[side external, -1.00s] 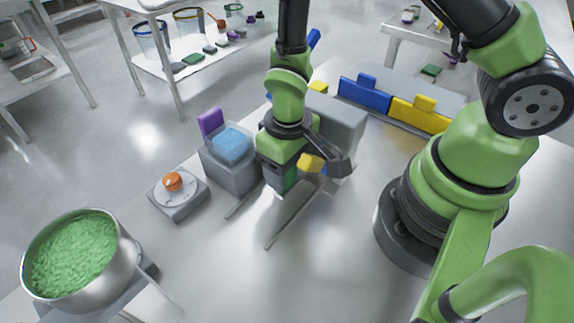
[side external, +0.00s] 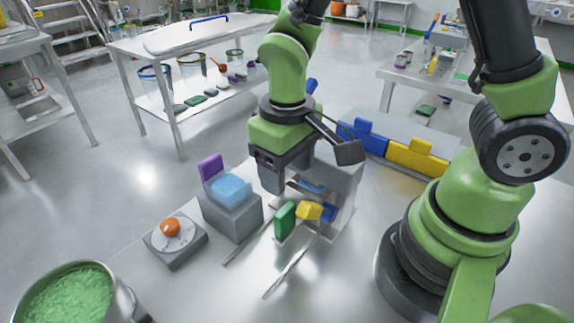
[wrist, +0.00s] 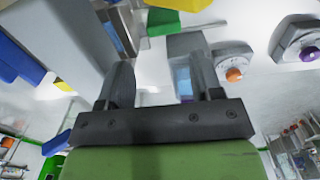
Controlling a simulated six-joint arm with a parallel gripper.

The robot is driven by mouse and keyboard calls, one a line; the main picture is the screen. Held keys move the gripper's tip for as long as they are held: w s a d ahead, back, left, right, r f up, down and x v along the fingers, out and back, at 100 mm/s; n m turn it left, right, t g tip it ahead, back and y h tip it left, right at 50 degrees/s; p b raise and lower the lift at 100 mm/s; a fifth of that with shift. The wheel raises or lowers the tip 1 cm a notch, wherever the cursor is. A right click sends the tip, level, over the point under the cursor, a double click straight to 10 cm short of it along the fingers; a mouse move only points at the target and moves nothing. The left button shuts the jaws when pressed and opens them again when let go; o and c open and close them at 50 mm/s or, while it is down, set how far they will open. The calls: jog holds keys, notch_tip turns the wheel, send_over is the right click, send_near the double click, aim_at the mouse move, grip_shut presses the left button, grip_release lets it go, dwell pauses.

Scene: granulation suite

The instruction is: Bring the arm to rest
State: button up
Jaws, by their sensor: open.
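My gripper (side external: 309,172) is open and empty, raised above the steel bench, with its jaws spread. In the wrist view my gripper (wrist: 163,75) shows two dark fingers wide apart with nothing between them. Below it in the side view, a green block (side external: 285,220), a yellow block (side external: 309,211) and a blue block (side external: 328,213) stand in a row by a grey housing (side external: 343,180). The fingers look clear of these blocks. The green block also shows in the wrist view (wrist: 163,21).
A grey box with a light-blue top (side external: 230,188) and purple flap (side external: 211,167) stands left of the blocks. An orange-knobbed dial (side external: 171,228) and a bowl of green granules (side external: 65,298) are nearer. Blue (side external: 363,139) and yellow (side external: 417,158) pieces stand behind.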

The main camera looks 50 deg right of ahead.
jog(key=shift+d+r, duration=0.1)
jog(key=shift+r, duration=0.3)
jog(key=s+d+r+m+t+y, duration=0.1)
jog(key=s+d+r+m+t, duration=0.1)
jog(key=r, duration=0.6)
jog(key=s+d+r+m+t+y, duration=0.1)
jog(key=s+d+r+m+t, duration=0.1)
jog(key=s+r+t, duration=0.3)
jog(key=v, duration=0.4)
jog(key=shift+r, duration=0.25)
jog(key=shift+a, duration=0.15)
dwell(2.3)
